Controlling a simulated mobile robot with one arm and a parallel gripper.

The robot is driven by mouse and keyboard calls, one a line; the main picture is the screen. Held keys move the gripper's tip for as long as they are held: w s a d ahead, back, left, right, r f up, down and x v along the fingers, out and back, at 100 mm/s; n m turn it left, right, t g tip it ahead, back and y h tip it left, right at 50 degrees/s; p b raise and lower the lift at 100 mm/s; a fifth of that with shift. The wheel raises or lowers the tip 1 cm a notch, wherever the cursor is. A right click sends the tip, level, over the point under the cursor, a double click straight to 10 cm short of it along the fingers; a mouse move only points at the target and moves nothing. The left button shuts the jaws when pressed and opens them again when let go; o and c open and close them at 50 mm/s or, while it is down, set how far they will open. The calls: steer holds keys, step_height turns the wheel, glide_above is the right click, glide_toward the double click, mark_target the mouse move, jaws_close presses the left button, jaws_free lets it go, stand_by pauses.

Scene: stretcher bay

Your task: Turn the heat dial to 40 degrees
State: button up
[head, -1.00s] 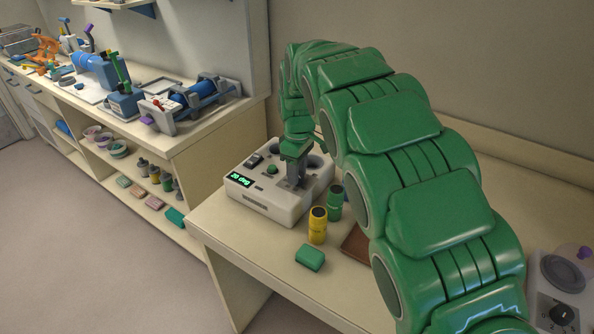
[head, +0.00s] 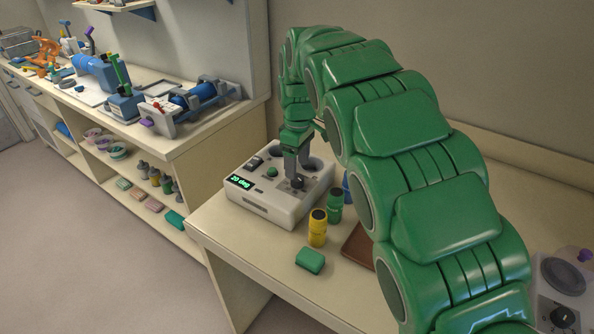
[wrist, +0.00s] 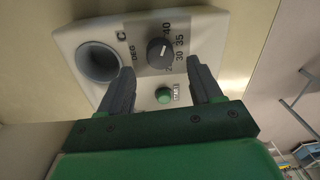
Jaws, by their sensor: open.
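The heat dial (head: 298,182) is a dark round knob on top of a white control box (head: 262,207). In the wrist view the dial (wrist: 159,51) has a scale beside it with 30, 35 and 40, and a light pointer mark whose exact setting is hard to tell. The box's green-lit display (head: 241,182) shows a low reading in degrees, its last digit unclear. My gripper (head: 297,170) is open and points down just above the dial, apart from it. In the wrist view my gripper (wrist: 162,70) has its fingers on either side of the dial's near side.
A green button (wrist: 164,96) and a round well (wrist: 98,61) are on the box. A yellow jar (head: 317,229), a green jar (head: 334,206) and a green block (head: 310,260) stand close in front. My arm spans the table's right side.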

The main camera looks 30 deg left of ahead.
mark_target(298, 177)
steer(key=shift+w+r, duration=0.1)
steer(key=shift+r, duration=1.9)
steer(key=m, duration=0.3)
steer(key=shift+d, duration=0.25)
steer(key=shift+f, duration=3.85)
